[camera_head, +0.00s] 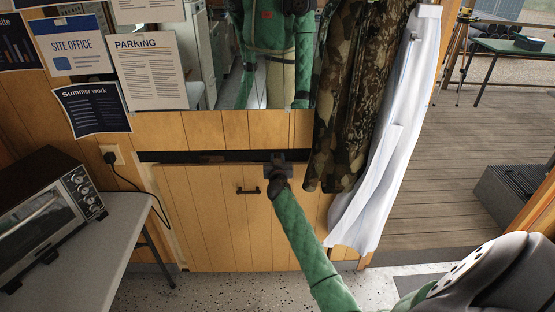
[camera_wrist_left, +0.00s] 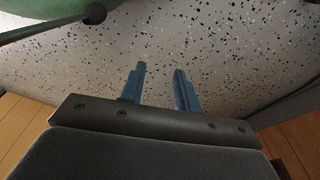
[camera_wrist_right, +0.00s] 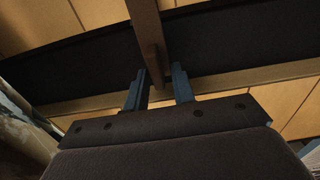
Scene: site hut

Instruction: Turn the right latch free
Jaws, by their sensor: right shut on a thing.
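The right latch is a brown wooden bar (camera_wrist_right: 151,45) in the right wrist view. It crosses the dark gap, and its near end sits between the fingers of my right gripper (camera_wrist_right: 159,88). That gripper is shut on it. In the head view my right gripper (camera_head: 278,166) is at the top edge of the plank panel (camera_head: 205,215) and hides the latch. A small brown piece (camera_head: 212,158) lies in the dark gap to its left; I cannot tell surely what it is. My left gripper (camera_wrist_left: 160,84) is open and empty above the speckled floor, out of the head view.
The panel has a dark handle (camera_head: 248,190). Camouflage clothing (camera_head: 350,100) and a white cloth (camera_head: 385,150) hang close to the right of my right gripper. A toaster oven (camera_head: 45,215) stands on a table (camera_head: 95,240) at the left. A mirror (camera_head: 265,60) is above.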

